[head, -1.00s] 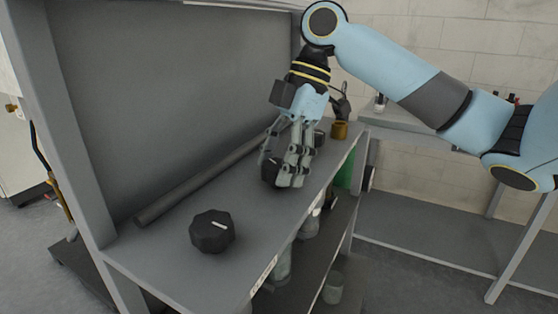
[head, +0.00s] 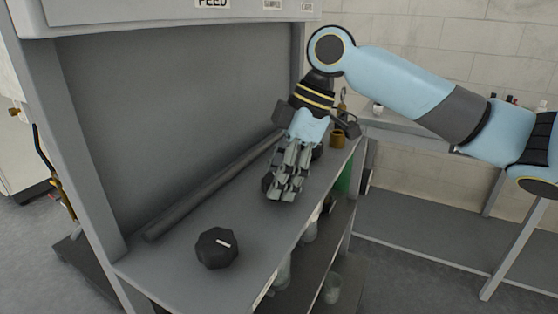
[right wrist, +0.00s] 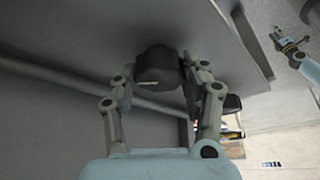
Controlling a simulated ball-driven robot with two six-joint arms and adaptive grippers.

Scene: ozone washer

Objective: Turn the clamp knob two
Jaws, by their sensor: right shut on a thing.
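A long dark bar (head: 205,190) runs along the shelf behind the knobs, close to the back panel (head: 160,100). A brass-coloured fitting (head: 337,138) stands beyond the far knob. Glass jars (head: 332,287) stand below the shelf. The shelf around the near knob is clear.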

